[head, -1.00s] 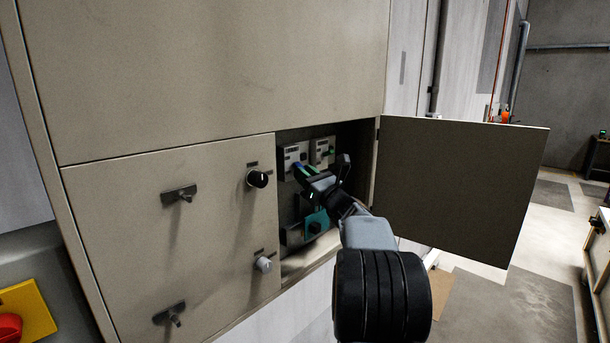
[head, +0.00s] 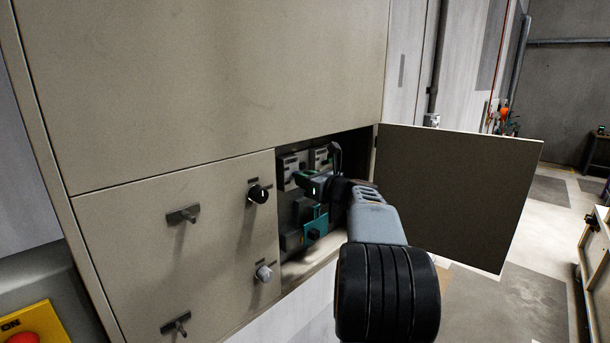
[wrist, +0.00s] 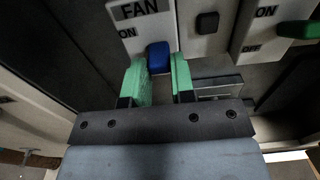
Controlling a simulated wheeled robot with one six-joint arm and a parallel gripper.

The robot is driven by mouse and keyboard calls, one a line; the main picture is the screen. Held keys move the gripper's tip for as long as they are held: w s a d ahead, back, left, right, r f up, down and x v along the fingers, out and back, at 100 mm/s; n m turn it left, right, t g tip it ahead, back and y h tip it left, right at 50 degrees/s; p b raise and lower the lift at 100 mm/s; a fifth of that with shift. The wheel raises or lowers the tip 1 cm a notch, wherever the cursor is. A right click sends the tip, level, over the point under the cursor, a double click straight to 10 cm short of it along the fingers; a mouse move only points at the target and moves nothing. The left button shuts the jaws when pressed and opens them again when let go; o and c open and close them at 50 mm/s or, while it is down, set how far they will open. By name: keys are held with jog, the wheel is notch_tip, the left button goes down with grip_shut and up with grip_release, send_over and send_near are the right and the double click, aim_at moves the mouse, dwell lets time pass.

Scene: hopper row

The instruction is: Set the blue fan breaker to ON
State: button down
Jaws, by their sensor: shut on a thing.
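The blue fan breaker lever (wrist: 158,57) shows in the wrist view below and right of the ON mark on its grey FAN plate (wrist: 140,12). My gripper (wrist: 160,72) has its two green-padded fingers on either side of the lever and is shut on it. The lower part of the plate, where an OFF mark could be, is hidden by the fingers. In the head view my gripper (head: 323,168) reaches into the open compartment and hides the blue lever; part of the fan breaker's plate (head: 289,166) shows behind it.
A second breaker with a green lever (wrist: 298,29) sits close right of the fan breaker. A teal part (head: 315,225) is lower in the compartment. The open door (head: 460,195) stands right of my arm. Knobs (head: 258,194) and latches (head: 183,215) stick out at left.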

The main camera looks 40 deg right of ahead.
jog(key=shift+w+r+g+h, duration=0.1)
jog(key=shift+r+g, duration=0.15)
jog(key=shift+g, duration=0.35)
jog(key=shift+s+r+g+h, duration=0.1)
jog(key=shift+r+g, duration=0.15)
jog(key=shift+g, duration=0.35)
jog(key=shift+w+r+g+h, duration=0.1)
jog(key=shift+r+g, duration=0.15)
jog(key=shift+g, duration=0.35)
jog(key=c, duration=1)
grip_release()
jog(key=shift+o, duration=0.2)
jog(key=b+v, duration=0.3)
jog(key=v, duration=1)
jog(key=shift+s+r, duration=0.3)
jog(key=shift+s, duration=0.05)
